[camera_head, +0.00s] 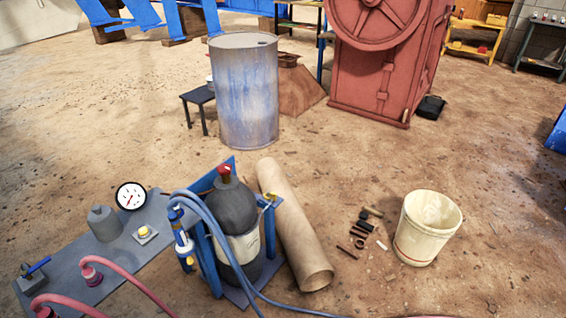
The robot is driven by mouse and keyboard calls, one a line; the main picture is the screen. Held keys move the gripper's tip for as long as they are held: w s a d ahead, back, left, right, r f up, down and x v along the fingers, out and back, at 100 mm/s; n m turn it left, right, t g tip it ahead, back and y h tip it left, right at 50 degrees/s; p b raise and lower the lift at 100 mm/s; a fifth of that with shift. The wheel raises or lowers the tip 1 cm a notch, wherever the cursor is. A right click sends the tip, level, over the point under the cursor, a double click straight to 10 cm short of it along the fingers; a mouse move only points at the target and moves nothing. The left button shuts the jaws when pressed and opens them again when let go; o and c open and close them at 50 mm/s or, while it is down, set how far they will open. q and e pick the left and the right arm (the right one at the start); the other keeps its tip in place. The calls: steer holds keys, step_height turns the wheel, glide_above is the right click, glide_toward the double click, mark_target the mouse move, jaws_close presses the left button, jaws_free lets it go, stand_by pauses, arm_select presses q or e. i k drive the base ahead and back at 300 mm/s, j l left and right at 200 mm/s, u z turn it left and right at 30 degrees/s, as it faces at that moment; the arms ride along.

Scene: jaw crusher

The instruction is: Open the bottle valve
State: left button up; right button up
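A dark grey gas bottle (233,206) with a pale label stands upright in a blue frame (212,262) at the lower middle of the head view. A red valve (225,170) sits on top of the bottle. Whether the valve is open or shut cannot be told. Blue hoses and a blue-and-white torch-like tool (181,238) hang at the frame's left side. Neither of my grippers is in view, and nothing touches the valve.
A grey panel (160,215) with a round gauge (131,196) and pink hoses lies left of the bottle. A white bucket (427,232) stands further right. A metal drum (246,95) and red machine (375,70) stand behind.

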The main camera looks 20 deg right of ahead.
mark_target(224, 169)
steer(key=z, duration=0.15)
steer(key=i+l+z, duration=0.1)
steer(key=i+l, duration=0.2)
steer(key=l, duration=0.15)
steer(key=i+l+z, duration=0.1)
steer(key=i+l, duration=0.2)
steer(key=l, duration=0.15)
